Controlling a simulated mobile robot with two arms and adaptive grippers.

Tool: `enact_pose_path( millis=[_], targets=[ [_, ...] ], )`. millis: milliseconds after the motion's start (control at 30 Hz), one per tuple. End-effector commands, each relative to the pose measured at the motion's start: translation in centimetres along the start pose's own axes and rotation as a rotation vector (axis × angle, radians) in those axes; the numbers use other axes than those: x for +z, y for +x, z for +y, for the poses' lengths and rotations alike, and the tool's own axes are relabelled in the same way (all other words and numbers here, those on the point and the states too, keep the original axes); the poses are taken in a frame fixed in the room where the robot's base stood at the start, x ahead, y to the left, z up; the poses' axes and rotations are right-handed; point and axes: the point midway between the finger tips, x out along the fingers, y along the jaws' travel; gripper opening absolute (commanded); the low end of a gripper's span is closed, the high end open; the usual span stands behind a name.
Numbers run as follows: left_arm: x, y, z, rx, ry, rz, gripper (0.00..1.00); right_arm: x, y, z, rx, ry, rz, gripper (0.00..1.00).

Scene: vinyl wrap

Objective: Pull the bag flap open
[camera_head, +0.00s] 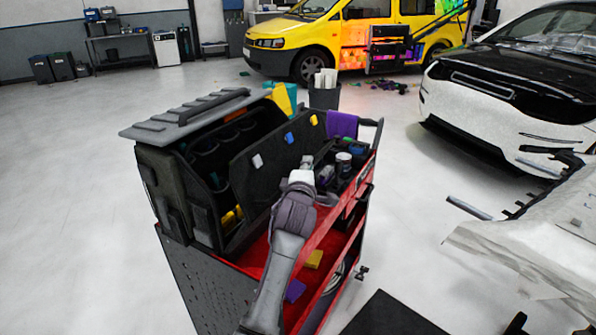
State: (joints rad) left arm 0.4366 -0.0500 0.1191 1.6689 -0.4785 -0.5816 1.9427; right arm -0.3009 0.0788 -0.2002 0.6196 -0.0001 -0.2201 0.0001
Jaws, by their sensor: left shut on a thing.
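A dark tool bag (160,185) stands on a red cart (257,252), with its grey-topped lid (185,112) at the upper left and pockets showing inside. The bag's black flap (270,165), with white, blue and yellow clips along its top, leans outward to the right of the opening. My left gripper (307,164) reaches up from the bottom, over the cart, to the right part of the flap. It is shut on the flap, as far as I can tell; the fingertips are small and partly hidden. My right gripper is not in view.
Bottles and small cans (343,161) stand on the cart right of the flap, near a purple cloth (342,124). Yellow (314,259) and purple (295,290) blocks lie lower on the cart. A white car (500,130) and film-draped rack (530,245) are at right. The left floor is clear.

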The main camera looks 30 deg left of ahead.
Motion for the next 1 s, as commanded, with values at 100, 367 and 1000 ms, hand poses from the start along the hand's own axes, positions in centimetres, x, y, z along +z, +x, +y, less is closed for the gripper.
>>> enact_pose_path(
  millis=[100, 367, 1000],
  targets=[
    [0.7, -0.3, -1.3, 0.025, 0.055, 0.002, 0.0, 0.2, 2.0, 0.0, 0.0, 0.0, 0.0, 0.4],
    [1.4, -0.6, -1.8, 0.056, 0.128, 0.003, 0.0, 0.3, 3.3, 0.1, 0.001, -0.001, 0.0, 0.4],
    [1.6, -0.6, -1.8, 0.061, 0.141, 0.002, 0.37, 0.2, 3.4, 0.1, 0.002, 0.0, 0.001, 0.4]
  ],
)
